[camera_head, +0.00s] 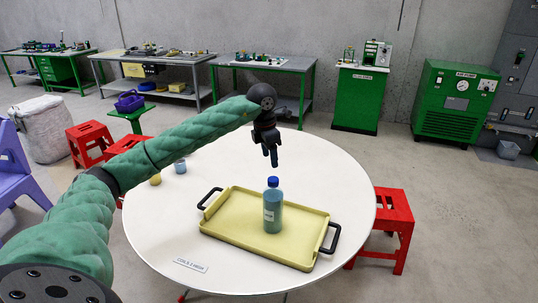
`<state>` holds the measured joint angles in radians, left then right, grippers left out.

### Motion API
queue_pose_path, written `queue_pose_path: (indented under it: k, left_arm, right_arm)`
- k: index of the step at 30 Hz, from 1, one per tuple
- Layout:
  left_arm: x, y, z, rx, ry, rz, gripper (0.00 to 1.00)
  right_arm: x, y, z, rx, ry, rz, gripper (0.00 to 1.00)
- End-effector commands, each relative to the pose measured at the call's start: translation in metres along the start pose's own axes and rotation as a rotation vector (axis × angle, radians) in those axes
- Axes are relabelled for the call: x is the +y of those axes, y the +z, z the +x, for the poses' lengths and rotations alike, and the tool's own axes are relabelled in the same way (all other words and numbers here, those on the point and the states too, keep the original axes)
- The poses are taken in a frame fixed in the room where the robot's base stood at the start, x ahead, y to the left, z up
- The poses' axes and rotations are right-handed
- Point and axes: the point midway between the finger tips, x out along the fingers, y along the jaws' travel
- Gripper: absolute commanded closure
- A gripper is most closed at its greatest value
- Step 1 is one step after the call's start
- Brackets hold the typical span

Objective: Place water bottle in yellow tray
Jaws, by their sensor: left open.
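The water bottle (272,212) is teal with a blue cap and a white label. The tray has black handles and lies on the round white table. My left gripper (272,160) is open and empty, pointing down above the bottle's cap, with a small gap between them. My right gripper is not in view.
A yellow cup (155,180) and a light blue cup (180,166) stand on the table's left side, near my left arm. A label card (190,265) lies at the front. Red stools (385,225) stand around the table. The table's right side is clear.

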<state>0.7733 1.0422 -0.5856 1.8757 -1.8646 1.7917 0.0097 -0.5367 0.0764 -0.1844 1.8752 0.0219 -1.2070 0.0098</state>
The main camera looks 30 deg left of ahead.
Motion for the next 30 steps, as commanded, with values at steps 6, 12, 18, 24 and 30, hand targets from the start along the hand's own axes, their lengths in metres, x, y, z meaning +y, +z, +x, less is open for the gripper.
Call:
queue_pose_path:
  k: [6,12,18,24,30]
  left_arm:
    - [0.0,0.0,-0.012,0.0,0.001,0.0,0.44]
    - [0.0,0.0,-0.014,0.001,0.0,0.0,0.44]
    - [0.0,0.0,-0.014,0.001,0.0,0.0,0.44]
    - [0.0,0.0,-0.014,0.0,0.0,0.001,0.44]
    - [-0.031,0.019,0.007,-0.079,-0.084,0.034,0.44]
  right_arm:
    - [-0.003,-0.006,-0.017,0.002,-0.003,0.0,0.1]
    - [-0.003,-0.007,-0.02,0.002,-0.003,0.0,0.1]
    - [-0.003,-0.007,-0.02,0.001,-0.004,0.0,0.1]
    - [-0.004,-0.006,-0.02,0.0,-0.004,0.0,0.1]
    - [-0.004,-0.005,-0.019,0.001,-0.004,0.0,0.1]
